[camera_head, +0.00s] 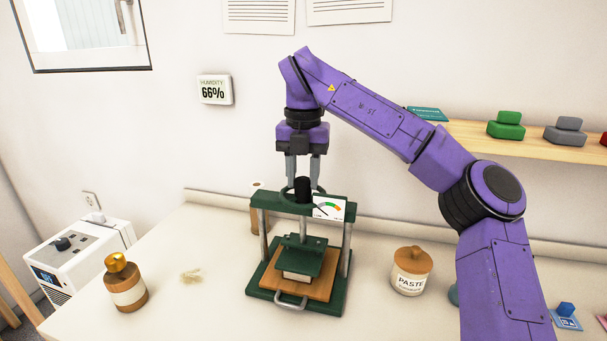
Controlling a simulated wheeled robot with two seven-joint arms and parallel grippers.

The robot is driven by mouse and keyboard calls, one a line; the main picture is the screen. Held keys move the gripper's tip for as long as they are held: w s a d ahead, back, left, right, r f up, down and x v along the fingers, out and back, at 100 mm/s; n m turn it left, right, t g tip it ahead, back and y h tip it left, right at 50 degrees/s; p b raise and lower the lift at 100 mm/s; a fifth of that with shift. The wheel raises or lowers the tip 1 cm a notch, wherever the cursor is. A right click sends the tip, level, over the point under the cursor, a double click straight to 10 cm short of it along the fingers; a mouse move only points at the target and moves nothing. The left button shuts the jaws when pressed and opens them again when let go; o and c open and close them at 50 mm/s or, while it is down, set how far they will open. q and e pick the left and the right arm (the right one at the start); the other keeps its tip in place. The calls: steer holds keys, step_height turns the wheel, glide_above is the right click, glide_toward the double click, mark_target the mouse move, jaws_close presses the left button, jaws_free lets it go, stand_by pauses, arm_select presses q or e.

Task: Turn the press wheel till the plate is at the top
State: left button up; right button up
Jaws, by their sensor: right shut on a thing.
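The green press (346,262) stands on the table in the head view. Its press wheel (320,190) is a dark ring with a black hub on top of the frame, partly hidden by my fingers. My right gripper (303,182) points straight down from above and is shut on the wheel. The green plate (303,254) hangs on its screw low in the frame, close above or on a pale block (297,277) over the wooden board (321,288). My left gripper is not in view.
A paste jar (411,271) stands right of the press, and a brown bottle (126,283) stands left. A brown cylinder (257,213) is behind the press. A wooden shelf (475,141) runs along the wall at right.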

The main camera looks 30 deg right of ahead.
steer(key=shift+r, duration=0.1)
steer(key=n+p, duration=0.2)
steer(key=n, duration=0.2)
steer(key=shift+r, duration=0.15)
steer(key=n+p, duration=0.3)
steer(key=shift+n, duration=0.3)
steer(key=n+p, duration=0.3)
steer(key=n, duration=0.1)
steer(key=shift+p, duration=0.3)
steer(key=shift+n+p, duration=0.8)
steer(key=shift+n, duration=0.2)
steer(key=o, duration=1)
steer(key=shift+f, duration=0.2)
steer(key=shift+o, duration=0.2)
